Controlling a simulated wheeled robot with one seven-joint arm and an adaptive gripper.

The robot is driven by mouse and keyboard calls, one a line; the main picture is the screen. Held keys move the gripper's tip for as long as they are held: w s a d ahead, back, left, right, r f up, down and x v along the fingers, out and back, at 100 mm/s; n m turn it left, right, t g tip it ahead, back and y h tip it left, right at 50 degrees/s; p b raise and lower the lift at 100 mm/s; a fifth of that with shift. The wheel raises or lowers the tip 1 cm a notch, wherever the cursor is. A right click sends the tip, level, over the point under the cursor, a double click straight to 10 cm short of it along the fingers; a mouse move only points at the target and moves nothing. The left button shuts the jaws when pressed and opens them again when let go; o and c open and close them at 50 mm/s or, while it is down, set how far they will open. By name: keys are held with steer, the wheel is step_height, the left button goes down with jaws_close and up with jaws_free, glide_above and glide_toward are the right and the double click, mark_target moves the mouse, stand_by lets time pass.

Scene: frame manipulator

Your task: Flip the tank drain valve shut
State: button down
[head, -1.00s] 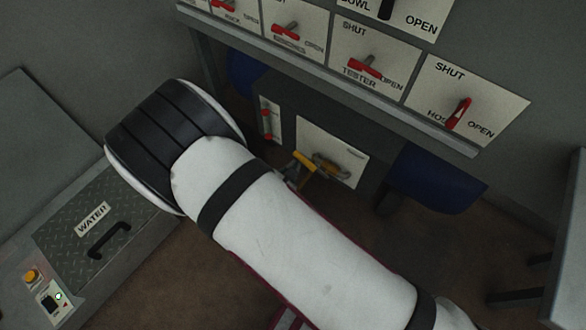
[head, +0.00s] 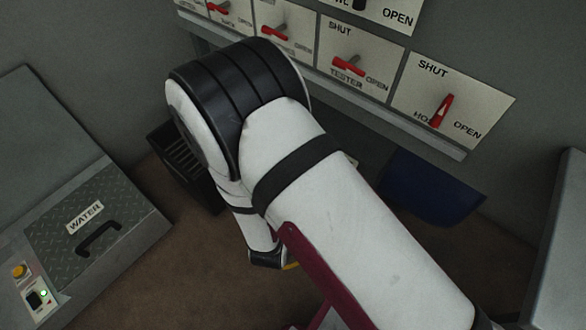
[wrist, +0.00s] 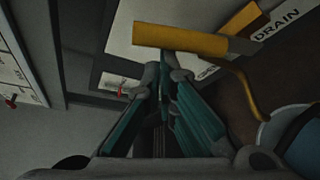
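The drain valve's yellow handle (wrist: 180,40) lies roughly crosswise at the top of the wrist view, beside a white plate lettered DRAIN (wrist: 277,24). A second yellow piece is partly visible behind it. My gripper (wrist: 166,68) is just below the handle in that view. Its teal-padded fingers come together at the tips, with nothing visible held between them. I cannot tell whether the tips touch the handle. In the head view my white arm hides the gripper and nearly all of the valve plate. A small yellow bit (head: 291,266) shows beside the arm.
A row of white switch plates with red levers, including TESTER (head: 348,66), runs along the upper right. A grey WATER hatch (head: 85,215) is at the left. A dark slatted box (head: 182,160) and a blue object (head: 430,187) flank my arm. Brown floor shows below.

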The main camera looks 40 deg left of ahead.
steer(key=shift+s+d+r, duration=0.1)
steer(key=shift+d+r, duration=0.1)
steer(key=shift+d, duration=0.35)
steer(key=shift+d+r, duration=0.2)
steer(key=shift+d, duration=0.5)
steer(key=a+b, duration=0.2)
steer(key=a, duration=0.2)
steer(key=f+p+v, duration=0.2)
steer(key=p+v, duration=0.1)
steer(key=v, duration=0.7)
steer(key=shift+s+f, duration=0.2)
steer(key=shift+s, duration=0.15)
steer(key=shift+d, duration=0.1)
